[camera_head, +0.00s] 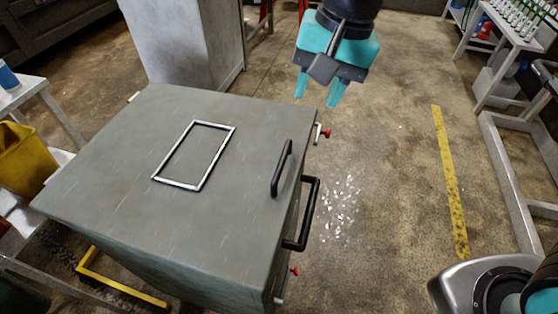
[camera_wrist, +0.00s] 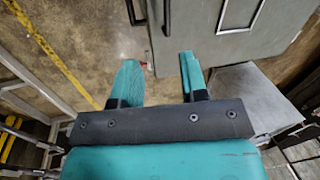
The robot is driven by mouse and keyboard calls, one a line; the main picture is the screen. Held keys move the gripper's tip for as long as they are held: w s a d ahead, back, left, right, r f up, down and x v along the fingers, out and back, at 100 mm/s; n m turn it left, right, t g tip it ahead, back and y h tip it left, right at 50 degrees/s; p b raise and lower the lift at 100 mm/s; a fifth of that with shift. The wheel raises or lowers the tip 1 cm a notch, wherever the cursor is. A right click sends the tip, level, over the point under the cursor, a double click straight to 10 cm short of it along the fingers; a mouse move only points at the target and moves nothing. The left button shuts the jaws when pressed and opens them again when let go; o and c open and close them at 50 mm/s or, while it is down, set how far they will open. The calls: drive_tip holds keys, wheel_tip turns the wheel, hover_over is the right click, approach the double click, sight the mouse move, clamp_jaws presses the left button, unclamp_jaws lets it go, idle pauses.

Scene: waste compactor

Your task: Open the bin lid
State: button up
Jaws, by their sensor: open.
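The grey bin (camera_head: 110,215) stands at the left of the head view, its flat lid down. A black handle (camera_head: 282,168) sits on the lid near its right edge. A second, larger black handle (camera_head: 308,215) sticks out from the bin's right side. My gripper (camera_head: 318,98) is open and empty, above and beyond the bin's far right corner, apart from both handles. In the wrist view my two teal fingers (camera_wrist: 157,75) are spread. The bin (camera_wrist: 235,35) shows beyond them there, with black handle bars at its edge.
A silver rectangular frame (camera_head: 195,155) is on the lid. Red-knobbed latches (camera_head: 325,132) stick out at the bin's right side. A grey cabinet (camera_head: 185,45) stands behind. Open floor with a yellow stripe (camera_head: 447,180) lies right; a metal frame (camera_head: 505,170) bounds it.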

sight(282, 161)
drive_tip(key=shift+m, duration=0.7)
drive_tip(key=x, duration=0.6)
drive_tip(key=w+p+x, duration=0.1)
drive_tip(key=x, duration=1.1)
drive_tip(key=shift+w+a+f+p, duration=0.2)
drive_tip(key=shift+w+a+p, duration=0.15)
drive_tip(key=shift+w+a, duration=0.05)
drive_tip(key=shift+r, duration=0.1)
clamp_jaws()
